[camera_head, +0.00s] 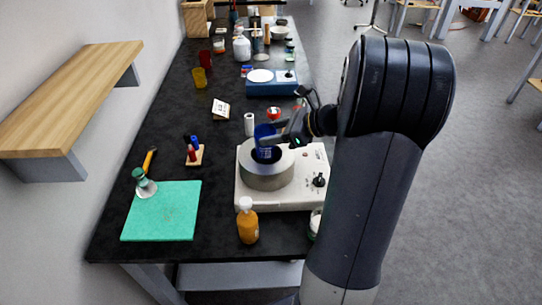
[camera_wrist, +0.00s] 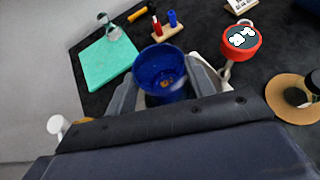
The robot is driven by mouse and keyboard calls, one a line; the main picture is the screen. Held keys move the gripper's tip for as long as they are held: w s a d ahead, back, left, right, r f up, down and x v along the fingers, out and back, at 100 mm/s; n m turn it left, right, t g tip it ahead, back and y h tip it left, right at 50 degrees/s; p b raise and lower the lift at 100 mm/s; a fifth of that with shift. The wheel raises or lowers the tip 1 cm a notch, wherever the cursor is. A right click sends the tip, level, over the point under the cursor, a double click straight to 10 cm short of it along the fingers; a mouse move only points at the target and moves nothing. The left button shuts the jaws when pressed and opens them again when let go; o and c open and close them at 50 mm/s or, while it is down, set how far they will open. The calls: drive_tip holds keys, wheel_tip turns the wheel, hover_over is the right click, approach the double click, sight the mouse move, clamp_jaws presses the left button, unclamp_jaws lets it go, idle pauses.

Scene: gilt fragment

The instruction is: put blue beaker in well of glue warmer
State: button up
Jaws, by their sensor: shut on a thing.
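The blue beaker (camera_head: 264,141) is upright, with its lower part at or just inside the well opening of the glue warmer. The glue warmer (camera_head: 265,177) is a grey round pot on a white base with a black knob. My gripper (camera_head: 278,137) comes in from the right and is shut on the beaker. In the wrist view the beaker (camera_wrist: 161,74) sits between the two fingers (camera_wrist: 165,90), its open rim facing the camera. The well is mostly hidden there. I cannot tell whether the beaker touches the well floor.
An orange bottle (camera_head: 248,222) stands in front of the warmer. A green mat (camera_head: 165,215) with a glass item lies left. A small wooden rack (camera_head: 194,156) and a white cylinder (camera_head: 250,124) stand nearby. A wooden shelf (camera_head: 75,90) juts out at left.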

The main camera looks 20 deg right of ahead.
sight(275, 149)
drive_tip(key=shift+f, duration=3.15)
drive_tip(key=shift+f, duration=0.2)
drive_tip(key=o, duration=1)
drive_tip(key=shift+r, duration=0.1)
drive_tip(key=shift+d+r, duration=0.1)
drive_tip(key=shift+r, duration=0.1)
drive_tip(key=v, duration=1.2)
drive_tip(key=shift+f+b, duration=0.1)
drive_tip(key=shift+b, duration=0.25)
